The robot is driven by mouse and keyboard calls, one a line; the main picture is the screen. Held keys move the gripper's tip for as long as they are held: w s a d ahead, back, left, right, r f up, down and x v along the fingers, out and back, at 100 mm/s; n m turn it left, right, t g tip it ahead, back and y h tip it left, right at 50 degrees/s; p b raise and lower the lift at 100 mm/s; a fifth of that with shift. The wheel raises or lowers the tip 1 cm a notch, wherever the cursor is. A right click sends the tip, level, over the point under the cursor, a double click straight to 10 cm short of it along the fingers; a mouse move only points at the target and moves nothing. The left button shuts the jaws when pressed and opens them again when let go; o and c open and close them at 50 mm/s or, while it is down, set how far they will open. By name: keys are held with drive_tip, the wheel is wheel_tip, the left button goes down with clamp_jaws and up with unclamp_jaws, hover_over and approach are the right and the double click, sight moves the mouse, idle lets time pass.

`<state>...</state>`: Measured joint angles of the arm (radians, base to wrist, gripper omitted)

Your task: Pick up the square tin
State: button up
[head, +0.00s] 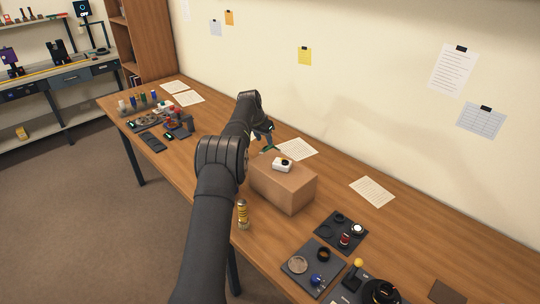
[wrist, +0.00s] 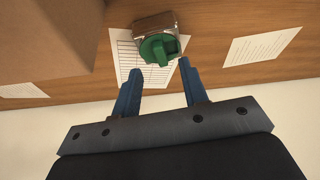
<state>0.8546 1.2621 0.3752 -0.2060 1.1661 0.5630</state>
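The square tin (wrist: 152,22) shows in the wrist view with a metallic, boxy body and a green cap (wrist: 158,48) facing my gripper. The green cap lies roughly in line with the gap. In the head view, a bit of green (head: 268,149) shows by the gripper behind the cardboard box; the tin's body is mostly hidden there.
A cardboard box (head: 285,188) with a small white device (head: 282,164) on top stands close in front of the gripper. Dark trays with small parts lie at right. Sheets of paper lie along the wall.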

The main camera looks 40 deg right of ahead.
sight(268, 148)
drive_tip(key=shift+x, duration=2.65)
drive_tip(key=shift+s, duration=0.1)
clamp_jaws()
